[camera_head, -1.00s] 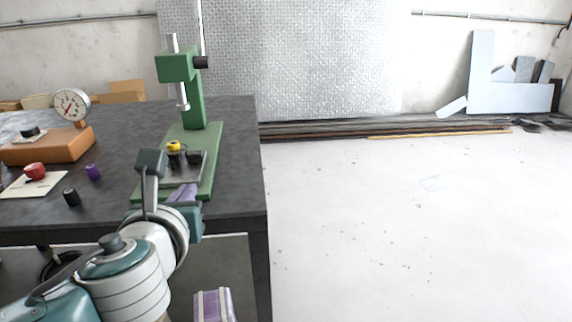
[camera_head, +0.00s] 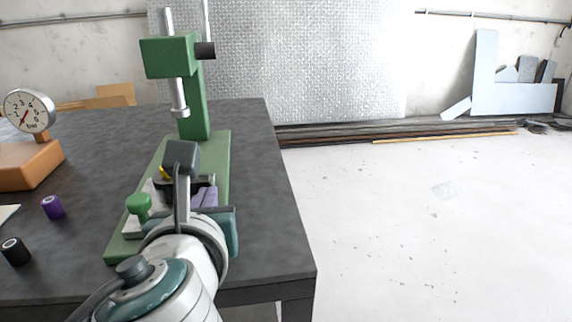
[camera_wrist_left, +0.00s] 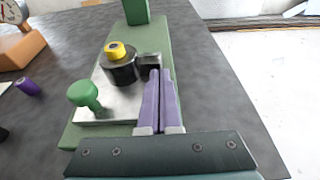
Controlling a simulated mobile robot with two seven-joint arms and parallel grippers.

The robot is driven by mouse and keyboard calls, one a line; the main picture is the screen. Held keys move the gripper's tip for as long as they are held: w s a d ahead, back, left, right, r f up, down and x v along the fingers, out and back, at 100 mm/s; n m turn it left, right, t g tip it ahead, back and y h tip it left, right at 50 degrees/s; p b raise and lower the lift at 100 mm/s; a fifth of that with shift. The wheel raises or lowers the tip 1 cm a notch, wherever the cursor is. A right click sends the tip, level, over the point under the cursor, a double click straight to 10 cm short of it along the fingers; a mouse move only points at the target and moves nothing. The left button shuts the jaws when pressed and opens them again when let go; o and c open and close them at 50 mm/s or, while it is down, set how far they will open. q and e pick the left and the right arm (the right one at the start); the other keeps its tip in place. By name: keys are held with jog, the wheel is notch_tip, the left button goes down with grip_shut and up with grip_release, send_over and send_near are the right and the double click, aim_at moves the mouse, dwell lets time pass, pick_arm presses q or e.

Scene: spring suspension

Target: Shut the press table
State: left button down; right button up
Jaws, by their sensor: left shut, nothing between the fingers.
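The green press (camera_head: 192,90) stands near the table's right edge, its ram above a green base. On the base lies the press table, a grey metal plate (camera_wrist_left: 102,107) with a green knob (camera_wrist_left: 86,95) at its near left corner. The knob also shows in the head view (camera_head: 139,204). A black cylinder with a yellow top (camera_wrist_left: 121,66) sits on the plate, with a dark block (camera_wrist_left: 149,60) beside it. My left gripper (camera_wrist_left: 160,76) is shut and empty, its purple fingers at the plate's right side by the block. Contact cannot be told. My right gripper is out of view.
A gauge (camera_head: 29,111) on an orange block stands at the left. The floor to the right is clear.

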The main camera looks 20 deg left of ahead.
aim_at(215, 168)
pick_arm(q)
jog(key=shift+w, duration=0.1)
dwell(0.3)
jog(key=shift+w+a, duration=0.1)
jog(key=shift+w, duration=0.05)
jog(key=w+a, duration=0.2)
jog(key=w, duration=0.1)
jog(key=w+a+b, duration=0.1)
jog(key=w+a, duration=0.1)
jog(key=w, duration=0.2)
jog(key=w+a, duration=0.2)
jog(key=w, duration=0.2)
jog(key=shift+a+f, duration=0.1)
jog(key=shift+a, duration=0.4)
jog(key=shift+f, duration=0.15)
jog(key=shift+s, duration=0.1)
